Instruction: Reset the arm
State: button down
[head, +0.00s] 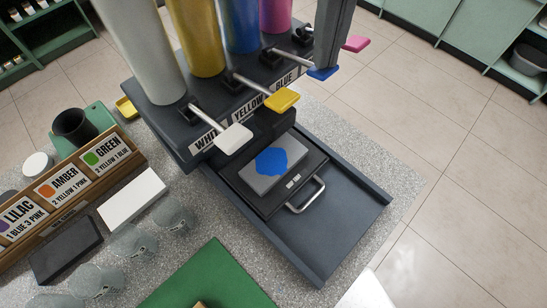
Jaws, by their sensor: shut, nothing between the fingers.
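My gripper (326,62) comes down from the top edge as a dark grey upright shape, with its tip at the blue lever paddle (322,73). The fingers are together with nothing between them; I cannot tell whether the tip touches the paddle. Most of my arm is out of view. The paint dispenser has white, yellow, blue and pink cylinders, with a white paddle (234,139), a yellow paddle (282,100) and a pink paddle (356,43). Below, a grey plate (259,184) with a blue paint patch (278,161) lies on a black tray with a metal handle (308,196).
A wooden card rack (70,214) with colour recipes stands at the left. Several clear glasses (133,243), a white block (131,197), a black block (66,250) and a dark cup (73,126) are near it. A green mat (210,283) lies at the front. Tiled floor is clear at right.

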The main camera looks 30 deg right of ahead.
jog(key=shift+r+p, duration=0.3)
jog(key=shift+r, duration=0.45)
notch_tip(320, 180, up, 6)
jog(key=p, duration=0.3)
dwell(0.4)
dwell(0.4)
